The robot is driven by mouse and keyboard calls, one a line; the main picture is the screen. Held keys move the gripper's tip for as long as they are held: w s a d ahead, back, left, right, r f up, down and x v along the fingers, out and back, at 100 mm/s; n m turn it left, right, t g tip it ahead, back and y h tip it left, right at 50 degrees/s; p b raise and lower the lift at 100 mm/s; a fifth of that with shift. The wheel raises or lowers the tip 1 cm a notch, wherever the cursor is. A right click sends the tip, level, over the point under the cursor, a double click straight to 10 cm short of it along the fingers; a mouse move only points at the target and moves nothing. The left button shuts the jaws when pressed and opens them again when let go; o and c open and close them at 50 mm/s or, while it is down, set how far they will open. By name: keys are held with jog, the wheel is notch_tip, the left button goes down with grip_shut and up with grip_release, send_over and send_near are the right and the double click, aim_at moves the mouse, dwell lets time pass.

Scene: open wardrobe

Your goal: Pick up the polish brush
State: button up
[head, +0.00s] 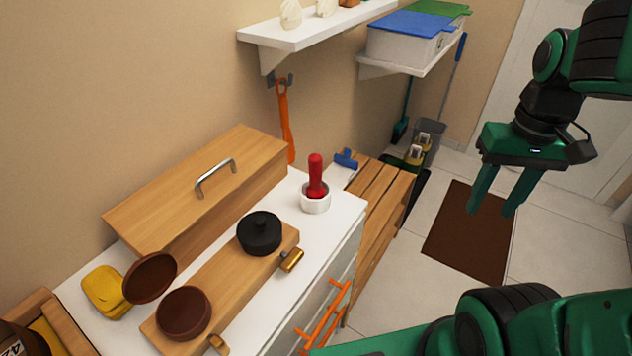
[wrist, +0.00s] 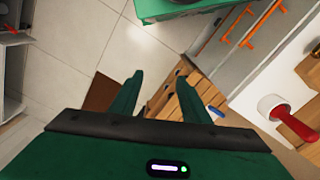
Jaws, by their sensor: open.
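A red-handled tool, which looks like the polish brush (head: 315,173), stands upright in a white round holder (head: 316,202) on the white cabinet top. Its lower end is hidden inside the holder. In the wrist view the red handle (wrist: 300,127) and white holder (wrist: 271,105) show at the right edge. My gripper (head: 490,212) is open and empty, fingers pointing down, well to the right of the brush and apart from it. Its fingers also show in the wrist view (wrist: 160,80).
A wooden tray (head: 222,280) holds a black tin (head: 259,234) and an open brown tin (head: 184,313). A wooden box (head: 200,195) stands behind it. A shelf (head: 315,28) and an orange shoehorn (head: 285,120) are on the wall. A slatted bench (head: 380,200) adjoins the cabinet.

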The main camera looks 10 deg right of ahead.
jog(key=w+a+r+n, duration=0.3)
jog(key=w+a+n, duration=0.2)
jog(key=w, duration=0.2)
jog(key=n, duration=1.1)
send_near(317, 173)
jog(key=shift+w+d+f, duration=0.15)
jog(key=shift+w+d, duration=0.05)
jog(key=shift+w, duration=0.2)
jog(key=shift+w+d+f, duration=0.1)
jog(key=shift+w+d, duration=0.1)
jog(key=shift+w, duration=0.2)
jog(key=shift+a+f, duration=0.2)
jog(key=shift+a, duration=0.05)
jog(key=shift+s+f, duration=0.15)
jog(key=shift+f, duration=5)
grip_shut()
